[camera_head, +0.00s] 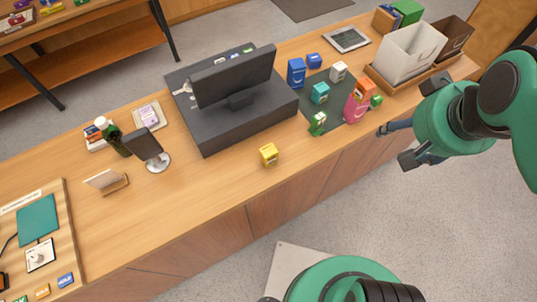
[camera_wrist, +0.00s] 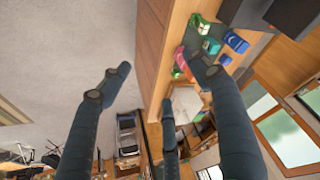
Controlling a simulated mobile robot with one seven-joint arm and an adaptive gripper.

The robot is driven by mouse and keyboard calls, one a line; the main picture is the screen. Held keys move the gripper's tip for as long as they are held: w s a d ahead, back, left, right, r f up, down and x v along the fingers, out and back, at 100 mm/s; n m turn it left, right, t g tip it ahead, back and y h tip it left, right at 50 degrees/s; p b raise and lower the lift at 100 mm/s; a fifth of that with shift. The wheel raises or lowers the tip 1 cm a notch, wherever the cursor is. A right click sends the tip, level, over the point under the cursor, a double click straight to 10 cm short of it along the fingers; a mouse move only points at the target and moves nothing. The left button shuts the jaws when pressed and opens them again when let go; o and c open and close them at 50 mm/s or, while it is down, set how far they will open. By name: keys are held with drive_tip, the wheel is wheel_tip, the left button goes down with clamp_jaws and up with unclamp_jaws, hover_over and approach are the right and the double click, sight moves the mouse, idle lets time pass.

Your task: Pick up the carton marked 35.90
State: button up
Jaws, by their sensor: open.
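Several small cartons stand on the wooden counter, and no 35.90 mark is legible on any of them. On or beside the dark mat (camera_head: 334,112) are a tall blue carton (camera_head: 296,73), a teal one (camera_head: 320,93), a white one (camera_head: 338,71), a pink one (camera_head: 355,109), an orange one (camera_head: 366,88) and a green-and-white one (camera_head: 318,124). A yellow carton (camera_head: 269,153) stands apart near the counter's front edge. My gripper (camera_head: 395,146) is open and empty, off the counter's front edge at the right. The wrist view shows its fingers spread, with a blue carton (camera_wrist: 236,42) beyond.
A monitor (camera_head: 235,77) on a dark block stands left of the mat. A white bin (camera_head: 407,53) in a wooden tray is at the right end, with a tablet (camera_head: 347,39) behind. Bare counter surrounds the yellow carton.

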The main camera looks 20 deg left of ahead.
drive_tip(key=w+a+f+n+g, duration=0.2)
drive_tip(key=w+a+f, duration=0.2)
drive_tip(key=w+a, duration=0.3)
drive_tip(key=n+g+p, duration=0.2)
drive_tip(key=n+g, duration=0.1)
drive_tip(key=n, duration=0.3)
hover_over(269, 150)
wheel_tip(269, 150, down, 19)
drive_tip(key=shift+r, duration=0.1)
drive_tip(key=shift+f+b, duration=0.9)
drive_tip(key=shift+f, duration=3.4)
drive_tip(key=shift+a+f+b, duration=0.1)
drive_tip(key=shift+f+b, duration=0.45)
drive_tip(key=shift+f, duration=2.05)
